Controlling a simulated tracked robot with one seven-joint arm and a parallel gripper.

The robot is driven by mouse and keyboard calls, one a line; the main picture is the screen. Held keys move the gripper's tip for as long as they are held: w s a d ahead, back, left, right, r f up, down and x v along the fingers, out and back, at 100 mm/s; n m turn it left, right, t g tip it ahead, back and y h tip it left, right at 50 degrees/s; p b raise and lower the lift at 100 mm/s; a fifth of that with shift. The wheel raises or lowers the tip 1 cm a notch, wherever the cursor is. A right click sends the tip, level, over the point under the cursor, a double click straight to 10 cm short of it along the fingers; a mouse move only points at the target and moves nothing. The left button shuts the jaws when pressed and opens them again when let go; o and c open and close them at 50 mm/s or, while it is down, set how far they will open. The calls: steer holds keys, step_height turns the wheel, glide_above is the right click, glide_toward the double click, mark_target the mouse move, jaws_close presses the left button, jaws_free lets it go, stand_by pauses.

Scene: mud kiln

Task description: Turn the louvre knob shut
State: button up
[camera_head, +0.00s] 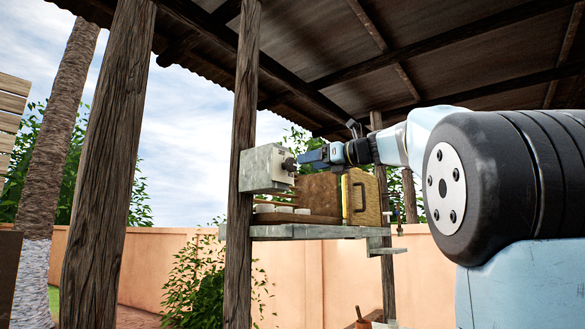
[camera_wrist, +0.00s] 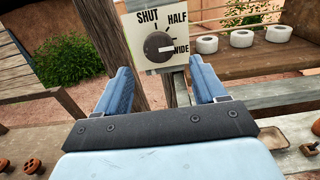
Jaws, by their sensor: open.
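The dark round louvre knob (camera_wrist: 157,46) sits on a pale plate (camera_wrist: 135,24) lettered SHUT, HALF and WIDE. Its white mark points right, at WIDE. In the head view the knob (camera_head: 289,164) sticks out from the right side of a grey box (camera_head: 262,169) on a wooden post. My gripper (camera_wrist: 161,66) is open and empty, its blue fingers spread to the left and right below the knob in the wrist view. In the head view my gripper (camera_head: 312,156) points left at the knob, close to it. I cannot tell whether they touch.
A grey shelf (camera_head: 290,232) lies below, carrying a wooden kiln-like box with a yellowish handled door (camera_head: 362,197). Several white rings (camera_wrist: 242,38) stand on a brown surface at right in the wrist view. The wooden post (camera_wrist: 105,35) stands left of the plate.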

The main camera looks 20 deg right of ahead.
mark_target(294, 166)
steer(key=x, duration=0.8)
steer(key=shift+w+a, duration=0.15)
steer(key=shift+w, duration=0.05)
steer(key=c, duration=0.9)
steer(key=shift+d, duration=0.25)
steer(key=shift+c, duration=0.3)
steer(key=shift+a, duration=0.15)
